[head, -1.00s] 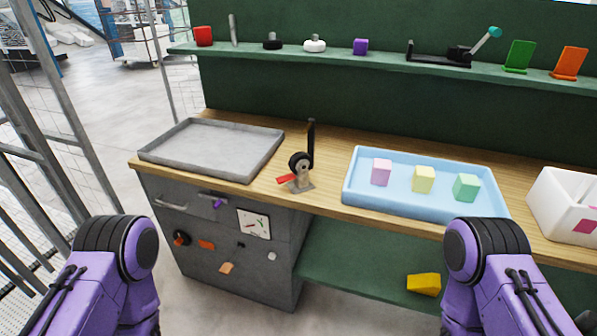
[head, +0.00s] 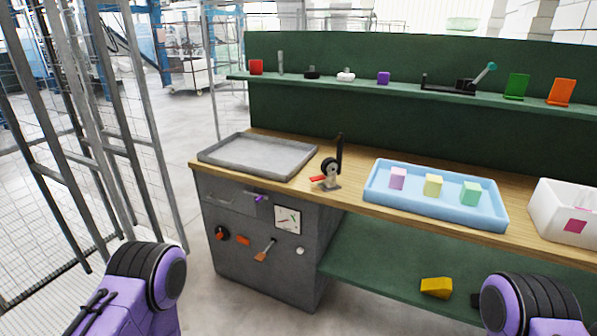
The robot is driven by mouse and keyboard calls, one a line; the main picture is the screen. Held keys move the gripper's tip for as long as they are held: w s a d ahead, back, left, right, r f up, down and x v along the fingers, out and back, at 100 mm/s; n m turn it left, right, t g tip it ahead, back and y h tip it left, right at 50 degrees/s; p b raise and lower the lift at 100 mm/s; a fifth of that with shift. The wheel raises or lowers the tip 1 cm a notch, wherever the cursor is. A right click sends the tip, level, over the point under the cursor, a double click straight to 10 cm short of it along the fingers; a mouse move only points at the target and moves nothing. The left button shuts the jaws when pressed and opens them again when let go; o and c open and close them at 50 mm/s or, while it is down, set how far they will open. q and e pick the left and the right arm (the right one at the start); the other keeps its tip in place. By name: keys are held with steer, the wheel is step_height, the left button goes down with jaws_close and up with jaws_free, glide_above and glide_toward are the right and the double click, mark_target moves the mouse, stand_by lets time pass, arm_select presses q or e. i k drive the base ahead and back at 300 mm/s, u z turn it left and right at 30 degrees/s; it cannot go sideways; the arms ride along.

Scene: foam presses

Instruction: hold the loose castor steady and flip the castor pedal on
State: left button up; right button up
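The castor (head: 329,168) stands on the wooden worktop near its front edge, between the grey tray and the blue tray. It has a dark wheel with a pale hub, a grey foot and a dark upright post behind it. Its red pedal (head: 317,178) sticks out to the left at the bottom. Purple and black parts of my two arms show at the bottom left and bottom right, well apart from the castor. Neither gripper shows, so their fingers are out of sight.
A grey tray (head: 207,158) lies left of the castor. A blue tray (head: 372,192) with pink, yellow and green blocks lies right, then a white bin (head: 545,213). The shelf (head: 330,81) above holds several items. A yellow block (head: 436,287) is on the lower shelf. A mesh fence stands left.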

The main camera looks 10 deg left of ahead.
mark_target(320, 177)
steer(key=z, duration=0.35)
steer(key=k, duration=0.25)
steer(key=u, duration=1.2)
steer(key=i, duration=1.65)
steer(key=z, duration=0.9)
